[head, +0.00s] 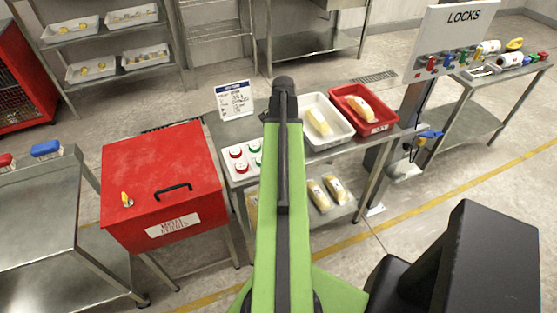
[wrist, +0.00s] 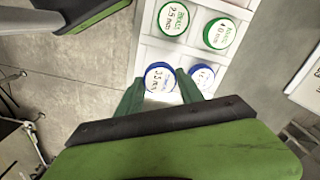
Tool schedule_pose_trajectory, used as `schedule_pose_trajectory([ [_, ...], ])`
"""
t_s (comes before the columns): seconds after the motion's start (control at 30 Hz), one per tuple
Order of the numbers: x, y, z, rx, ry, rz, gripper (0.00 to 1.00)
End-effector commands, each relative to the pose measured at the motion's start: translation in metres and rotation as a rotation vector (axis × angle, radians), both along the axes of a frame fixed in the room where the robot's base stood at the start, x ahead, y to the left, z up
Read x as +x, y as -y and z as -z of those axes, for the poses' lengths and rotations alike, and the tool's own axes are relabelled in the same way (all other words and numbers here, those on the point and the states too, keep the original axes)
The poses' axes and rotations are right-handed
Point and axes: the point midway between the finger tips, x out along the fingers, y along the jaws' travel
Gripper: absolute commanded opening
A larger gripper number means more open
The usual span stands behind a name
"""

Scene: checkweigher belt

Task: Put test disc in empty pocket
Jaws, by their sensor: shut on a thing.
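A white tray (wrist: 150,55) in the wrist view carries round white discs with coloured rims. Two green-rimmed discs (wrist: 173,18) (wrist: 222,33) sit in its upper part. A blue-rimmed disc (wrist: 160,76) is between the fingertips of my gripper (wrist: 160,84), which is shut on it. I cannot tell how high it is above the tray. Another blue-rimmed disc (wrist: 203,76) is just right of it, partly covered by the right finger. In the head view the tray (head: 229,163) shows red and green discs; my arm hides its right part and my gripper. No empty pocket is clearly visible.
A printed sign (head: 234,101) stands behind the tray. A white bin (head: 314,142) and a red bin (head: 378,128), each with a yellowish packet, are to the right. A red lidded box (head: 158,165) is to the left. A lock board (head: 446,48) stands at the back right.

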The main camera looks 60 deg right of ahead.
Motion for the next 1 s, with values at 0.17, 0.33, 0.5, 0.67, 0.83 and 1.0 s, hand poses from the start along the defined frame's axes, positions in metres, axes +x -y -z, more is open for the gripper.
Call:
schedule_pose_trajectory([
  [0.17, 0.004, -0.002, 0.002, 0.000, 0.000, 0.002, 0.00],
  [0.33, 0.003, -0.001, 0.027, 0.000, 0.000, 0.002, 0.00],
  [0.5, 0.003, -0.001, 0.046, 0.000, 0.000, 0.002, 0.00],
  [0.67, 0.003, -0.001, 0.041, 0.000, 0.000, 0.002, 0.00],
  [0.83, 0.003, -0.001, 0.046, 0.000, 0.000, 0.002, 0.00],
  [1.0, 0.003, -0.001, 0.045, 0.000, 0.000, 0.003, 0.62],
])
